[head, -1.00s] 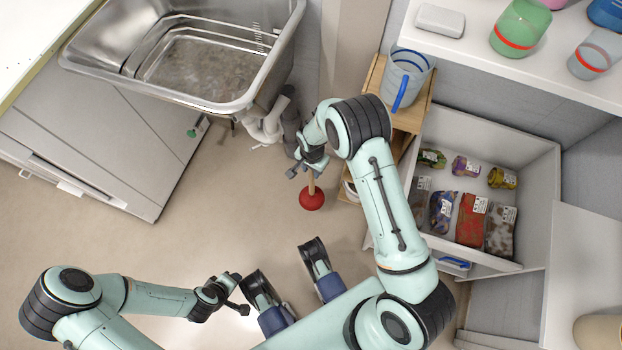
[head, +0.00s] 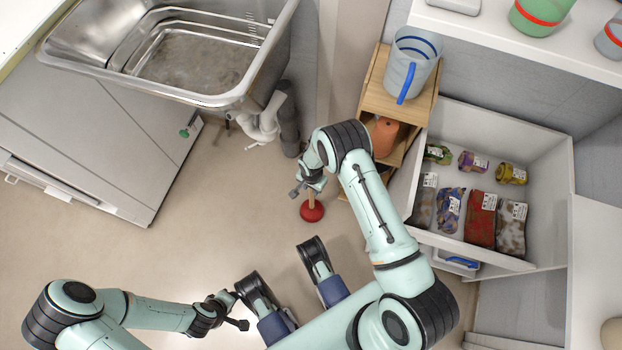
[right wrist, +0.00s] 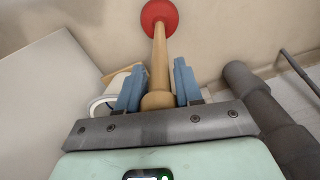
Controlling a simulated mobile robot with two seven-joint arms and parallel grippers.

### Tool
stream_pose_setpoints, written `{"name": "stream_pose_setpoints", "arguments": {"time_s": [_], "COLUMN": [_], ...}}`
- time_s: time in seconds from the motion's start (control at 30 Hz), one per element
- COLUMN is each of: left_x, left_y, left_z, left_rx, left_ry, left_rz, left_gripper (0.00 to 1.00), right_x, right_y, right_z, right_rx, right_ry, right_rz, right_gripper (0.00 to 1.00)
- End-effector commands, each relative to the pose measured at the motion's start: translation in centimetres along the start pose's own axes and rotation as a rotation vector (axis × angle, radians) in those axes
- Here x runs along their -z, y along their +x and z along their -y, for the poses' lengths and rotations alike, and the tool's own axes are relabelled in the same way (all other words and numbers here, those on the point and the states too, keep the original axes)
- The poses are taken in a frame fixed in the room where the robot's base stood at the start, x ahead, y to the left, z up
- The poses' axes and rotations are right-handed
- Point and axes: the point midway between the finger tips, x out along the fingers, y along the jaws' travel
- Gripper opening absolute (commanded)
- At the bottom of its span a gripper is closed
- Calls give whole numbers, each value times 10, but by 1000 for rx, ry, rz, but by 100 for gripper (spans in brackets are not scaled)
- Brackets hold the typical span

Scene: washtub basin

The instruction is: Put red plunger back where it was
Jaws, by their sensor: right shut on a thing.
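The red plunger has a red rubber cup (head: 312,211) and a wooden handle, and shows below the sink pipes in the head view. My right gripper (head: 311,180) is shut on the handle near its end. In the right wrist view the handle (right wrist: 159,62) lies between the blue fingers (right wrist: 158,88), with the red cup (right wrist: 159,17) at the far end. I cannot tell whether the cup touches the floor. My left gripper (head: 236,311) is low in the head view, away from the plunger, with no object visible in it; its finger opening is unclear.
A metal basin (head: 150,97) with grey pipes (head: 288,120) stands at upper left. A wooden shelf unit (head: 372,90) holds a clear jug (head: 411,62) and an orange item (head: 385,137). An open white drawer (head: 540,140) holds several packets. The floor at left centre is clear.

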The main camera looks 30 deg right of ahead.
Motion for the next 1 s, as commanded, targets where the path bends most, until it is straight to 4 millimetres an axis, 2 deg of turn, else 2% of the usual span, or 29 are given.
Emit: {"name": "stream_pose_setpoints", "arguments": {"time_s": [0.47, 0.5, 0.57, 0.87, 1.0], "left_x": [-4, -4, -4, -4, 3], "left_y": [3, 3, 3, 2, -4], "left_z": [4, 4, 4, 3, -3], "left_rx": [6, 7, 7, 6, -5], "left_ry": [-4, -5, -5, -4, 3], "left_rz": [15, 15, 15, 13, -10], "left_gripper": [42, 42, 42, 42, 42], "right_x": [0, 0, 0, 0, 0], "right_y": [3, 3, 3, 2, -9], "right_z": [2, 1, 1, 1, 1], "right_rx": [3, 2, 2, 2, 3], "right_ry": [-1, -1, -1, -1, -1], "right_rz": [-1, -1, -1, -1, -2], "right_gripper": [0, 45, 61, 61, 61]}}
